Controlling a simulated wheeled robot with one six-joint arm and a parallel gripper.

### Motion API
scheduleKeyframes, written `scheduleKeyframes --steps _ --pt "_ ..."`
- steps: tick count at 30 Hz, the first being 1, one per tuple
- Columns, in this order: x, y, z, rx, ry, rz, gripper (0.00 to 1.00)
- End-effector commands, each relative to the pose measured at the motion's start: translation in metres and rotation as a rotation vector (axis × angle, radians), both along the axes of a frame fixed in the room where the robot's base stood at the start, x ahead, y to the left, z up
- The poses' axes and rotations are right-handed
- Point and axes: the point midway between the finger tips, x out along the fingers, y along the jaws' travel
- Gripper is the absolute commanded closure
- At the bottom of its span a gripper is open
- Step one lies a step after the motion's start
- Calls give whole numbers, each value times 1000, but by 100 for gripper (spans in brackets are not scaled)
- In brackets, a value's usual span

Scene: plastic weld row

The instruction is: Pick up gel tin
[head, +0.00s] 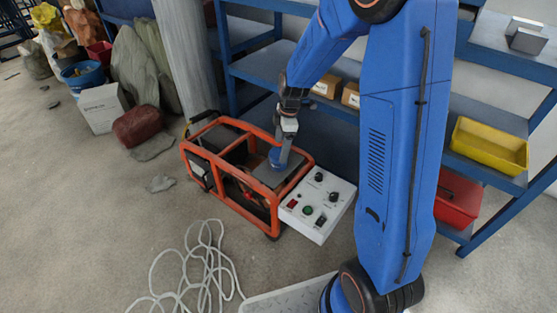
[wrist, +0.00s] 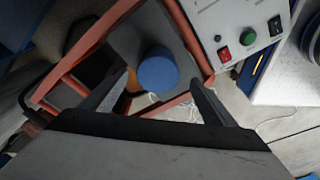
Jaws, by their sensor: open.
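The gel tin appears to be the small blue round tin (head: 276,157), standing on a flat grey plate on top of the orange-framed machine (head: 272,222). In the wrist view the tin (wrist: 157,69) shows its blue lid, just past and between my fingertips. My gripper (head: 285,154) is directly over the tin, pointing down, and partly hides it in the head view. In the wrist view my gripper (wrist: 158,84) is open, with one finger on each side of the tin and a visible gap. I cannot tell the exact height gap.
A white control box (head: 318,205) with knobs and buttons stands right against the machine. A blue shelf rack (head: 260,62) is behind, with a yellow bin (head: 489,146) and a red box (head: 457,199). A pale cable (head: 205,270) lies on the floor in front.

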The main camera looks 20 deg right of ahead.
Motion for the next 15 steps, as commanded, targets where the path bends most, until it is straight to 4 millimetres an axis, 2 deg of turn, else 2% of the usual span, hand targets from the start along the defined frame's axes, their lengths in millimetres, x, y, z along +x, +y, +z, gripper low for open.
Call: scheduleKeyframes --steps 8,15 --pt "1 2 -18 -1 2 -1 20" --pt "4 7 -49 -1 3 -1 20"
